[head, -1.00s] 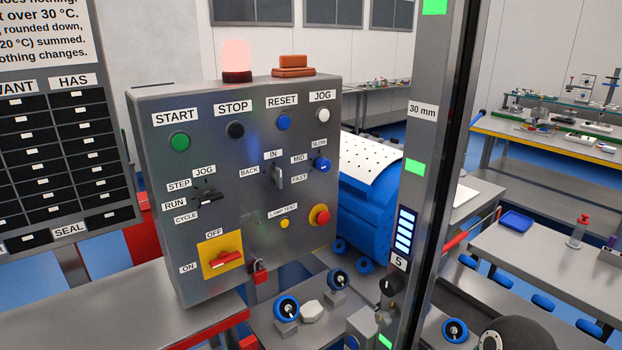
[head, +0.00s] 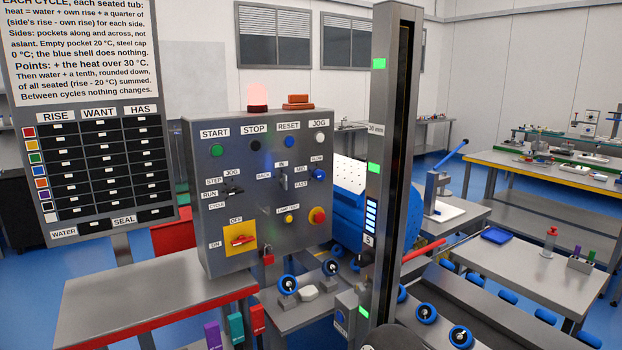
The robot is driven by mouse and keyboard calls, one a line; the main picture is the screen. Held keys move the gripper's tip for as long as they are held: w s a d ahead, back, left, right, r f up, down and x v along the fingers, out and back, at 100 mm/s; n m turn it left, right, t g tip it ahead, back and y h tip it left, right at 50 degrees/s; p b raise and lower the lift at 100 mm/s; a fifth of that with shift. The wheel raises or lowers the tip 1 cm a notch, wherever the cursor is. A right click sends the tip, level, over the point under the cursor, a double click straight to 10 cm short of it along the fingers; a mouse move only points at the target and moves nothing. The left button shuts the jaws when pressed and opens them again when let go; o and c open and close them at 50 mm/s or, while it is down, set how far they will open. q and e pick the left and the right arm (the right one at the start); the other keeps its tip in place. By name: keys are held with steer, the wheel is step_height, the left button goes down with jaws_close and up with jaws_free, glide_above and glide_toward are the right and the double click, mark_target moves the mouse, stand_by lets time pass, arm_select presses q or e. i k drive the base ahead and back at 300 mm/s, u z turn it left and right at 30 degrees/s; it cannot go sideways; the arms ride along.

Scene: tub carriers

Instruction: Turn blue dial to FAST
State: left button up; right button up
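The blue dial (head: 318,175) is a small blue knob on the right side of the grey control box (head: 222,262). The labels SLOW, MID and FAST stand around its left side, with SLOW above, MID to the upper left and FAST (head: 301,184) at the lower left. The dial is too small to tell which label it points to. Neither gripper is in view. A dark rounded part, perhaps of my own arm, shows at the bottom edge.
A tall grey post (head: 394,140) with green lights stands just right of the dial. A blue drum (head: 347,219) is behind it. Other switches and buttons crowd the box face, with a red padlock (head: 267,256) below. A grey bench (head: 120,292) lies in front at left.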

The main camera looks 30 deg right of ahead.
mark_target(319, 174)
steer(key=u, duration=0.2)
steer(key=i, duration=1.65)
steer(key=z, duration=0.75)
steer(key=k, duration=0.7)
steer(key=z, duration=0.2)
steer(key=i, duration=0.8)
steer(key=z, duration=0.1)
